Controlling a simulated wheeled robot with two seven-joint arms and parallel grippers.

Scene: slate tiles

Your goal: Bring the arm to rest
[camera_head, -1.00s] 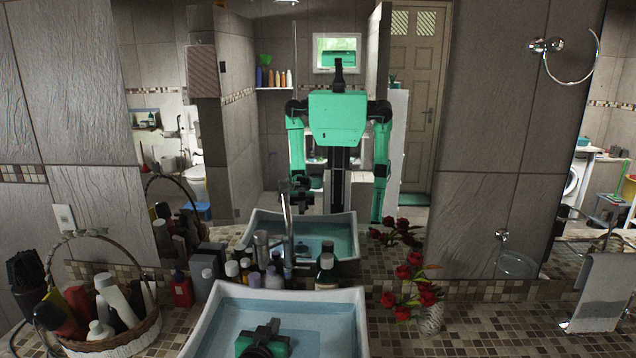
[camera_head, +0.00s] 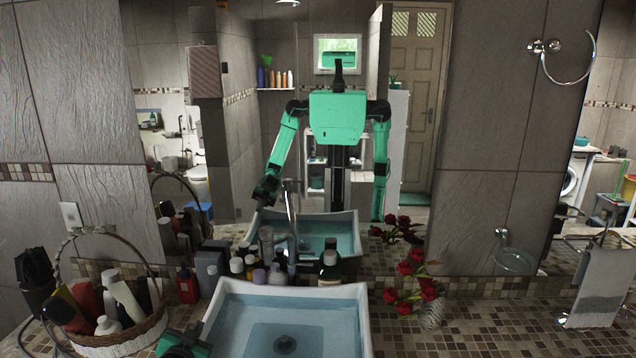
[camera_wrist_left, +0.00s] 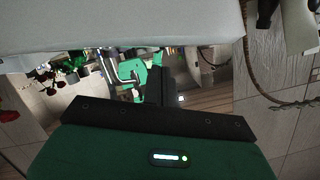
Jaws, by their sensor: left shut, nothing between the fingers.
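My left gripper (camera_head: 184,342) shows at the bottom edge of the head view, a green and black shape beside the left wall of the sink. It is shut and empty. In the left wrist view its black fingers (camera_wrist_left: 157,88) are together with nothing between them. The mirror reflection shows my left arm bent at the elbow, its hand near the far sink rim, and my right arm hanging down. My right gripper itself is not in view.
A white sink (camera_head: 355,300) stands on the mosaic counter (camera_head: 480,318). A basket (camera_head: 135,336) of bottles is close to the left gripper. Several bottles (camera_head: 258,270) line the back, and a vase with red roses (camera_head: 431,314) stands right. A towel (camera_head: 598,290) hangs far right.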

